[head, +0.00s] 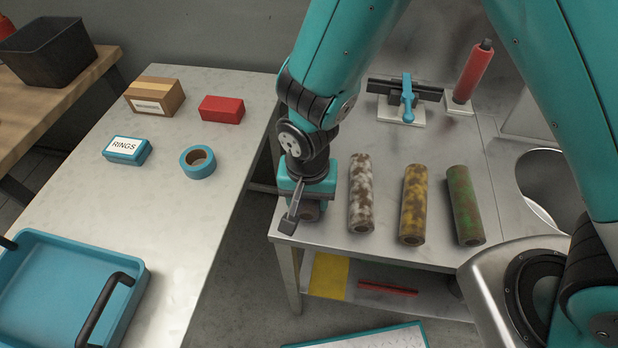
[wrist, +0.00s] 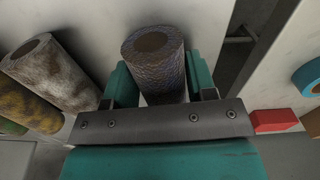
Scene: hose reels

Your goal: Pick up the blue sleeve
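The sleeve in my gripper has a mottled blue-grey, brownish surface and a hollow end. In the wrist view the sleeve (wrist: 160,75) lies between the two teal fingers of my gripper (wrist: 160,85), one on each side. The fingers are very close to its sides; I cannot tell whether they press on it. In the head view my gripper (head: 306,195) is low over the near left corner of the metal table and hides most of this sleeve. Only its near end (head: 309,212) shows below the gripper.
To its right lie a white-brown sleeve (head: 361,190), a yellow-brown sleeve (head: 413,200) and a green-brown sleeve (head: 466,205). A blue-handled clamp (head: 408,100) and a red cylinder (head: 472,72) stand behind. A gap separates this table from the left table (head: 190,230).

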